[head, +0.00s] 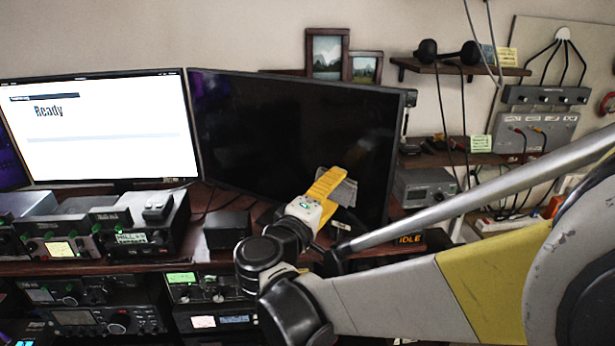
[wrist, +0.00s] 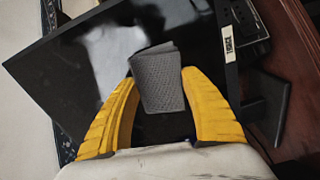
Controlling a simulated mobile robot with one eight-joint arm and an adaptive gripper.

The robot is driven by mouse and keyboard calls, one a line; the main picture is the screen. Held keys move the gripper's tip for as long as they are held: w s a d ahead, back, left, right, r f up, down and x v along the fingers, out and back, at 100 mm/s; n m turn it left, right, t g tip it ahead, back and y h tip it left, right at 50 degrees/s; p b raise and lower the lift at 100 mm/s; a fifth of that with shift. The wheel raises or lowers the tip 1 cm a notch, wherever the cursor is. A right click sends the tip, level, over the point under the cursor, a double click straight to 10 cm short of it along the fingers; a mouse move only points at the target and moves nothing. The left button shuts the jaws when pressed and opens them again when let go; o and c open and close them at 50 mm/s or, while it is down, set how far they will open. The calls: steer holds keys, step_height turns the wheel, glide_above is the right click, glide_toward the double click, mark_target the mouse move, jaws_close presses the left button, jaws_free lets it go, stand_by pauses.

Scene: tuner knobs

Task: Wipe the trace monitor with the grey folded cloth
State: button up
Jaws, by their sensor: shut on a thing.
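The trace monitor (head: 285,135) is the dark, tilted screen right of the lit one. In the wrist view its black screen (wrist: 75,75) fills much of the picture, with pale glare and a label, apparently "TRACE", on its right bezel. My gripper (head: 330,183) is in front of its lower right part. In the wrist view my gripper (wrist: 159,78) is shut on the grey folded cloth (wrist: 160,65), which sticks out past both yellow fingertips toward the screen. The cloth (head: 346,192) is partly hidden by the fingers in the head view. I cannot tell whether it touches the glass.
A lit monitor (head: 100,128) reading "Ready" stands at left. Radio units (head: 150,222) and a small black box (head: 228,228) stand on the desk below. An "IDLE" sign (head: 409,239) is below the trace monitor's right corner. Shelves with cables and headphones (head: 447,53) are at right.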

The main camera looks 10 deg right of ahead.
mark_target(314, 184)
steer(key=shift+s+d, duration=0.9)
steer(key=shift+d, duration=0.3)
steer(key=shift+w+a+b, duration=0.2)
steer(key=shift+w+a, duration=0.55)
steer(key=shift+a, duration=0.3)
steer(key=shift+w+a+b, duration=0.2)
steer(key=shift+w+a, duration=0.6)
steer(key=shift+a, duration=0.25)
steer(key=shift+w+a+b, duration=0.2)
steer(key=shift+w+a, duration=0.55)
steer(key=shift+a, duration=0.3)
steer(key=v, duration=0.6)
steer(key=v, duration=0.3)
